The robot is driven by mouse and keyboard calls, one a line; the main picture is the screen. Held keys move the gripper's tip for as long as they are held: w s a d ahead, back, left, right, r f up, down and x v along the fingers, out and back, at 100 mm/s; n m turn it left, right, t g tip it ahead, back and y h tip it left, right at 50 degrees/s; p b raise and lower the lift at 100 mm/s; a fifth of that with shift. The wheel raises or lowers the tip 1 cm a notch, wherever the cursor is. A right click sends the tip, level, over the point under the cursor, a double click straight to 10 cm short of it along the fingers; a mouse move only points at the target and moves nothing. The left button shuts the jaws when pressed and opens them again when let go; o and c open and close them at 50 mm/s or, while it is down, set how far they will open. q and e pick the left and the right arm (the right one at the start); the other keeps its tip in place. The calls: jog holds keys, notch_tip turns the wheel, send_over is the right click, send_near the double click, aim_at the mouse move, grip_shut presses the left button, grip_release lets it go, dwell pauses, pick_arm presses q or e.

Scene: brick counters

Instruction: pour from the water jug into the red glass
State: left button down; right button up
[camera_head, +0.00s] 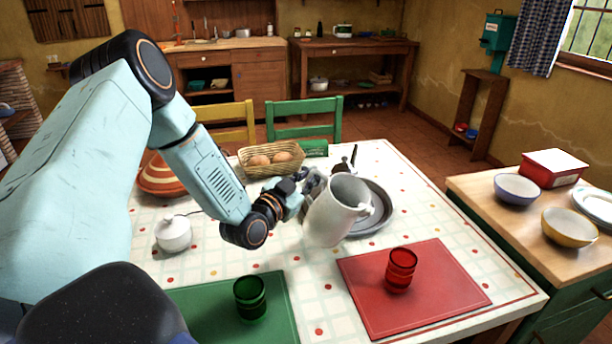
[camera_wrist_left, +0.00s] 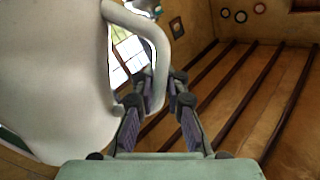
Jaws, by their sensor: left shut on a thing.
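The white water jug (camera_head: 335,212) is held in the air over the table, tilted a little to the right. My left gripper (camera_head: 306,187) is at the jug's left side. In the left wrist view, the fingers (camera_wrist_left: 158,110) are shut on the handle of the jug (camera_wrist_left: 55,70), with the handle between them. The red glass (camera_head: 401,268) stands upright on the red mat (camera_head: 445,275), in front and to the right of the jug, apart from it. The jug's contents cannot be seen. My right gripper is not in view.
A green glass (camera_head: 250,297) stands on a green mat (camera_head: 195,300) at the front left. A grey round tray (camera_head: 378,222) lies behind the jug. An egg basket (camera_head: 258,168), a white lidded pot (camera_head: 173,234) and a terracotta lidded dish (camera_head: 160,178) stand on the table (camera_head: 310,275).

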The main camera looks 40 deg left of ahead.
aim_at(339, 178)
pick_arm(q)
jog(key=shift+w+d+r+m, duration=0.1)
jog(key=shift+d+r+m, duration=0.35)
jog(key=shift+d, duration=0.3)
jog(key=shift+s+d+r+m+b, duration=0.2)
jog(key=shift+d+r+m+b, duration=0.1)
jog(key=shift+d, duration=0.35)
jog(key=shift+w+d+m+b, duration=0.15)
jog(key=shift+d+m+b, duration=0.3)
jog(key=shift+d, duration=0.55)
jog(key=shift+d+r+m, duration=0.3)
jog(key=shift+d+m, duration=0.1)
jog(key=shift+d, duration=0.3)
jog(key=shift+d+r+m, duration=0.25)
jog(key=shift+d+m, duration=0.05)
jog(key=shift+d, duration=0.45)
jog(key=shift+r, duration=0.1)
